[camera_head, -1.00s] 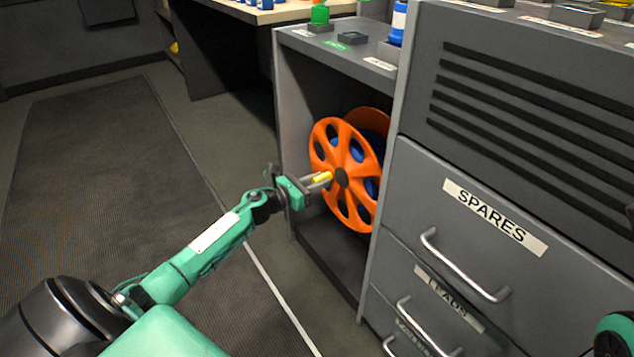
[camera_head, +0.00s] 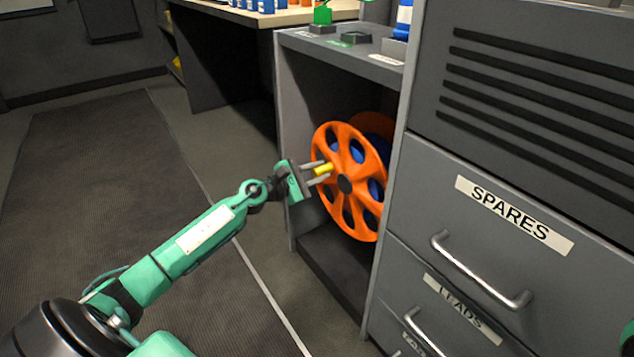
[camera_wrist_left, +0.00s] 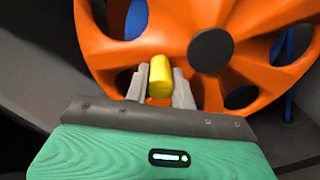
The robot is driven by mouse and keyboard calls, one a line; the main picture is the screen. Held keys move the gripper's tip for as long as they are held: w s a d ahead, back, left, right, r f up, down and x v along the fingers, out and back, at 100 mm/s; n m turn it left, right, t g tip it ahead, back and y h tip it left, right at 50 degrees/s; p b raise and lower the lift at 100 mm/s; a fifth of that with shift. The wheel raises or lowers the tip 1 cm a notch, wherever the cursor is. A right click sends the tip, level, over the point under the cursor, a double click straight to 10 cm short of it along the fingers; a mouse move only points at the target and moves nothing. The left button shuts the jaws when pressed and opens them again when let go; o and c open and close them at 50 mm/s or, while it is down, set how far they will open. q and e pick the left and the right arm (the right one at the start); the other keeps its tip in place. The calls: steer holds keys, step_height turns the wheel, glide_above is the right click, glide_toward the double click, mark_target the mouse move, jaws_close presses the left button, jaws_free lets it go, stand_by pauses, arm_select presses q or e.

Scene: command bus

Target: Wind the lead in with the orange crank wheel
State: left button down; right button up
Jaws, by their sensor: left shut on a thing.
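The orange crank wheel (camera_head: 349,205) stands upright in the open bay of the grey cabinet. Blue lead (camera_head: 376,188) shows through its holes and behind it. A yellow handle (camera_head: 322,170) sticks out from the wheel's face, up and left of its dark hub (camera_head: 345,184). My left gripper (camera_head: 319,172) is shut on the yellow handle. In the left wrist view the yellow handle (camera_wrist_left: 160,77) sits between the two grey fingers, with the orange wheel (camera_wrist_left: 160,45) behind and the hub to the right. My right gripper does not show.
Grey drawers with bar handles, the top one labelled SPARES (camera_head: 513,215), stand just right of the bay. The bay's left wall (camera_head: 284,140) is close to my left gripper. A dark floor mat (camera_head: 105,200) lies at the left with clear room above it.

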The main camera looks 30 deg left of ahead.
arm_select(q)
steer(key=shift+d+r+m, duration=0.15)
steer(key=shift+r+m, duration=0.3)
steer(key=shift+m, duration=0.45)
steer(key=shift+s+d+r+m+b, duration=0.15)
steer(key=shift+d+r+m+b, duration=0.2)
steer(key=shift+m, duration=0.35)
steer(key=shift+s+d+r+m+b, duration=0.15)
steer(key=shift+r+m, duration=0.25)
steer(key=shift+m, duration=0.3)
steer(key=c, duration=1.2)
jaws_free()
steer(key=shift+o, duration=0.2)
steer(key=p+v, duration=0.1)
steer(key=v, duration=1.2)
steer(key=shift+s, duration=0.35)
steer(key=shift+a, duration=0.1)
